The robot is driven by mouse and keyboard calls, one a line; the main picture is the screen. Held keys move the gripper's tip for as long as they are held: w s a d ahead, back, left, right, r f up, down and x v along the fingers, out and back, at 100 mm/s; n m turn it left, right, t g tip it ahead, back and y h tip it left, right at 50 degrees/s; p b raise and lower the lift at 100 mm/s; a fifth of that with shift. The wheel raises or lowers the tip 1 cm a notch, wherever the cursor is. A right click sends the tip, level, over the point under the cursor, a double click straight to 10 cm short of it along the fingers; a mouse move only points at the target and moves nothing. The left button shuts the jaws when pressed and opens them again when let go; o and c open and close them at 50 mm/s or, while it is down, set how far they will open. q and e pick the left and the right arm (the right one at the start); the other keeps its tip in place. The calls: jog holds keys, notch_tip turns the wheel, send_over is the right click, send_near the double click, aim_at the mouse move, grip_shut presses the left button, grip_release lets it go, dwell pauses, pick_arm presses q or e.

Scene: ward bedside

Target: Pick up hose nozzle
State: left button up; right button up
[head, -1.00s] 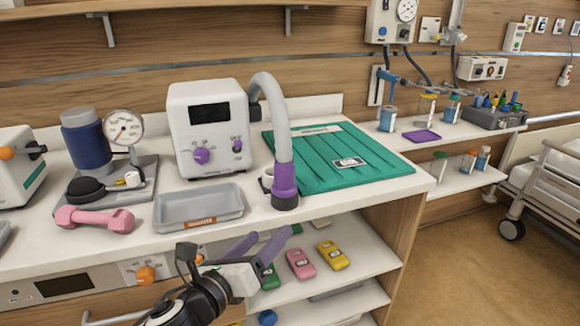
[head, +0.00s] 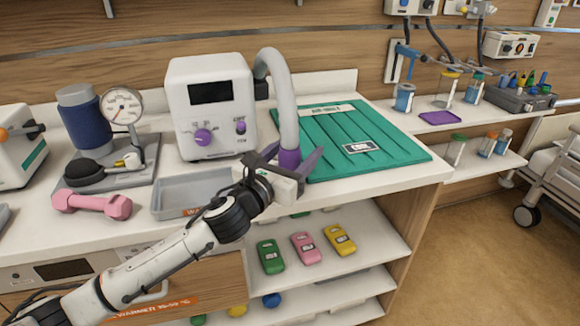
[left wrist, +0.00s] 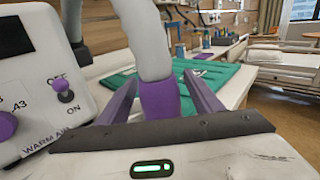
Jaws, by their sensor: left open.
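The hose nozzle (head: 289,158) is the purple end of a grey hose (head: 283,95) that arches from the white warm-air unit (head: 210,105). It points down over the counter, and its lower end is hidden behind my left gripper (head: 288,165) in the head view. My left gripper is open, with one purple finger on each side of the nozzle. In the left wrist view the nozzle (left wrist: 160,99) stands between the two spread fingers, with a gap showing at least on the right side. My right gripper is not in view.
A grey tray (head: 180,193) lies left of my gripper, with a pink dumbbell (head: 92,203) further left. A green mat (head: 365,143) lies close on the right. The counter's front edge runs under my arm, above shelves with coloured devices (head: 305,248).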

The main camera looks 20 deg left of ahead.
pick_arm(q)
jog(key=shift+w+d, duration=0.1)
jog(key=shift+w, duration=0.4)
jog(key=c, duration=1.1)
jog(key=shift+r, duration=0.1)
jog(key=shift+c, duration=0.2)
notch_tip(320, 180, up, 10)
jog(key=p, duration=0.2)
